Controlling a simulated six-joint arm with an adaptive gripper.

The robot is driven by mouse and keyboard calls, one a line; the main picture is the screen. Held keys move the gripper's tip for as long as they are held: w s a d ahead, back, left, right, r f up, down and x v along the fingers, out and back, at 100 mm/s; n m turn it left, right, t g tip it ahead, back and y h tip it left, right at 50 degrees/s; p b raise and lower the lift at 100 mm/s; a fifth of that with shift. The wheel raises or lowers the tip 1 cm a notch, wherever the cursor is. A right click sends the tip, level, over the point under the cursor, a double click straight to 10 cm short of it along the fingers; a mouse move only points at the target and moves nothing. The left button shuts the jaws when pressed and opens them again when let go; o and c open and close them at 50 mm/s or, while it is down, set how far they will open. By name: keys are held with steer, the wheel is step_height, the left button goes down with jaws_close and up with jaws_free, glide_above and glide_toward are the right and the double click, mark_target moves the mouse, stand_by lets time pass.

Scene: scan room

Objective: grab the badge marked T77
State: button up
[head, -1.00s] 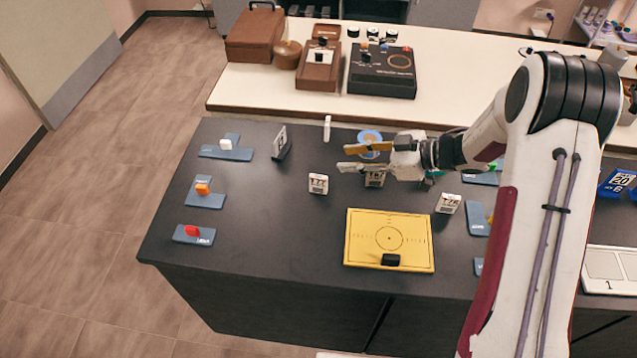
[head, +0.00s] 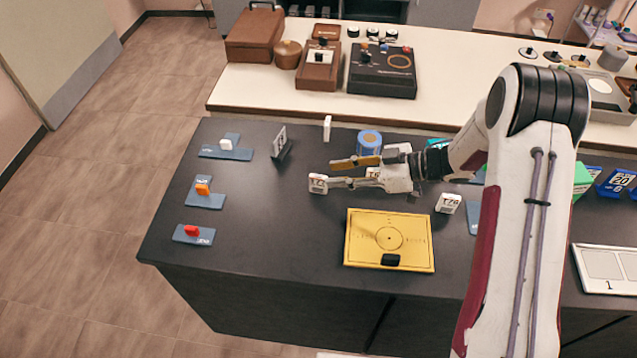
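A small white badge (head: 317,184) stands on the dark table, left of the yellow board; its visible marking begins with T7, and the rest is covered. My gripper (head: 336,172) is open and points left, just right of and above this badge. The tip of its lower finger overlaps the badge's right side in the picture; I cannot tell whether they touch. Nothing shows between the fingers. Another white badge (head: 448,203), reading like T76, stands to the right. A third badge (head: 373,174) is mostly hidden behind my gripper.
The yellow board (head: 362,222) with a black block (head: 390,260) lies in front. A blue-and-tan roll (head: 369,141) and a white upright piece (head: 327,128) stand behind. A dark stand with a card (head: 281,143) is at left.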

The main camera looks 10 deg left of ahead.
mark_target(319, 177)
steer(key=shift+a+f, duration=0.1)
steer(key=shift+a, duration=0.1)
steer(key=shift+s+x, duration=0.2)
steer(key=shift+x, duration=2.4)
steer(key=shift+c, duration=0.3)
jaws_close()
